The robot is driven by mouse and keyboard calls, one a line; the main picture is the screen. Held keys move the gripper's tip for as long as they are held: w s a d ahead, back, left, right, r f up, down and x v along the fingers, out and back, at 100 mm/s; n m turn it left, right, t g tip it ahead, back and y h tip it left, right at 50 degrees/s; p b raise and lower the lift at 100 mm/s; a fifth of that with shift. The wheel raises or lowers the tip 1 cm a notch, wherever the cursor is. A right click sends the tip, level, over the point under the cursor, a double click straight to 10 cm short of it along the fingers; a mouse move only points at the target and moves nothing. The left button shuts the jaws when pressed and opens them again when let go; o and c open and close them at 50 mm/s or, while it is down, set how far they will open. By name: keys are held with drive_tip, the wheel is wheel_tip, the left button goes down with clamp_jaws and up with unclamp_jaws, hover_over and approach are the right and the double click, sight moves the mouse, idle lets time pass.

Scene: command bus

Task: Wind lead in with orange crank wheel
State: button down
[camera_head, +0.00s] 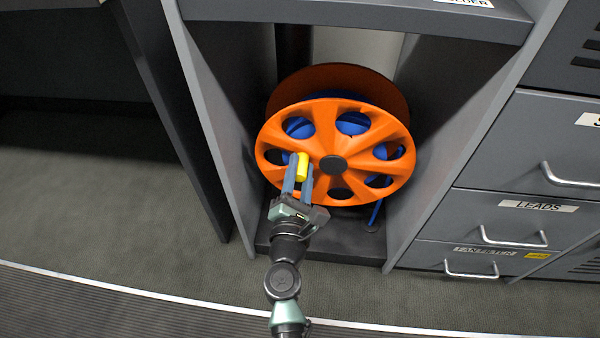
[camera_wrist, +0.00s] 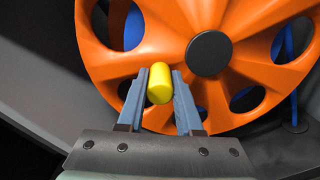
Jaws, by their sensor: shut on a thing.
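The orange crank wheel (camera_head: 335,118) is the front of a reel inside an open cabinet bay, with a black hub at its middle. A yellow crank knob (camera_head: 303,166) sticks out of the wheel, left of the hub in the head view. My gripper (camera_head: 299,178) is shut on this knob, with one blue-grey finger on each side. The wrist view also shows the knob (camera_wrist: 160,84) between the fingertips, below left of the hub (camera_wrist: 209,53). Blue lead (camera_head: 352,123) shows through the wheel's holes, and a length of it (camera_head: 375,213) hangs at the lower right toward the bay floor.
Grey side panels (camera_head: 212,110) wall the bay on the left and right, with a shelf (camera_head: 360,12) above. Drawers with bar handles stand at the right, one labelled LEADS (camera_head: 538,206). Open floor (camera_head: 90,215) lies at the left and front.

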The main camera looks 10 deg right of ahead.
drive_tip(key=m, duration=0.1)
drive_tip(key=r+m, duration=0.1)
drive_tip(key=shift+s+d+r+m, duration=0.1)
drive_tip(key=shift+d+r+m, duration=0.15)
drive_tip(key=shift+m, duration=0.05)
drive_tip(key=shift+s+d+r+m+p, duration=0.1)
drive_tip(key=shift+d+r+m+p, duration=0.15)
drive_tip(key=shift+m, duration=0.4)
drive_tip(key=shift+d+r+m+p, duration=0.1)
drive_tip(key=shift+r+m, duration=0.2)
drive_tip(key=shift+m, duration=0.35)
drive_tip(key=c, duration=0.6)
unclamp_jaws()
drive_tip(key=shift+o, duration=0.2)
drive_tip(key=b, duration=0.1)
approach(310, 148)
drive_tip(key=v, duration=0.6)
drive_tip(key=shift+s, duration=0.3)
drive_tip(key=shift+a, duration=0.15)
